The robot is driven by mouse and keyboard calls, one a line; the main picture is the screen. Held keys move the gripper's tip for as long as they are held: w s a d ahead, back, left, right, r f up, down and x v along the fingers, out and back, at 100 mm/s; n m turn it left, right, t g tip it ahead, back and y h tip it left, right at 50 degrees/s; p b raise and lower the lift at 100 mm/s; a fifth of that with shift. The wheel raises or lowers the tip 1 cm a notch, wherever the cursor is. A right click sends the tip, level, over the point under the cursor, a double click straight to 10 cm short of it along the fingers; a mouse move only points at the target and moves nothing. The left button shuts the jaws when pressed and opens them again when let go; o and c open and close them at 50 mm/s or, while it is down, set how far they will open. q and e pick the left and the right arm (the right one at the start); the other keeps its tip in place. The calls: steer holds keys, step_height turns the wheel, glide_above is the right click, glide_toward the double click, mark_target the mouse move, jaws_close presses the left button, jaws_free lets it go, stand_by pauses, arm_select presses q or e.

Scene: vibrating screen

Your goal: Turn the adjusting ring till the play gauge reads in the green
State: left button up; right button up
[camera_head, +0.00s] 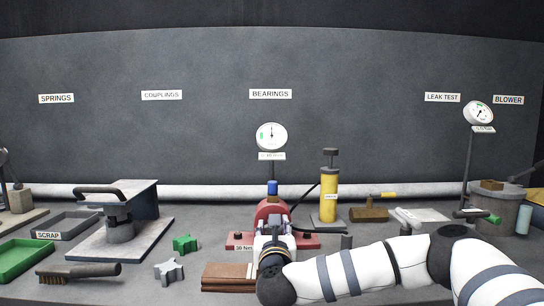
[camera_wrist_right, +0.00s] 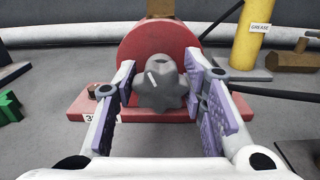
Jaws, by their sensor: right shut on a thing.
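The adjusting ring, a grey lobed knob (camera_wrist_right: 160,84) with a white pointer mark tilted up and left, sits on the front of a red round housing (camera_wrist_right: 136,48). My right gripper (camera_wrist_right: 162,92) is shut on the ring, with purple pads at its left and right sides. In the head view my right arm hides the ring, and the red housing (camera_head: 270,208) shows above the wrist. The play gauge (camera_head: 272,136) is a white dial on a post behind the housing. Its needle points about straight up, and its green patch is on the left. My left gripper is not in view.
A yellow grease pump (camera_head: 329,198) stands right of the housing with a black hose. A metal press (camera_head: 118,225), green star knob (camera_head: 185,243) and grey star knob (camera_head: 169,272) are at left. A brown block (camera_head: 229,277) lies in front. A second gauge (camera_head: 478,112) stands right.

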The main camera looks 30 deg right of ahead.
stand_by(0.6)
steer(key=o, duration=0.7)
steer(key=shift+r+p+v, duration=0.1)
steer(key=shift+p+v, duration=0.45)
steer(key=shift+v, duration=0.8)
steer(key=shift+r+p+v, duration=0.15)
steer(key=shift+p+v, duration=0.35)
steer(key=shift+v, duration=0.85)
steer(key=shift+s+a, duration=0.15)
steer(key=shift+s, duration=0.05)
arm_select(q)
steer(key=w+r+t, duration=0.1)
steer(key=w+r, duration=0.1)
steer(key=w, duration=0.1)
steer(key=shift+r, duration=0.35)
arm_select(e)
steer(key=shift+f, duration=0.3)
steer(key=o, duration=0.4)
steer(key=shift+c, duration=0.2)
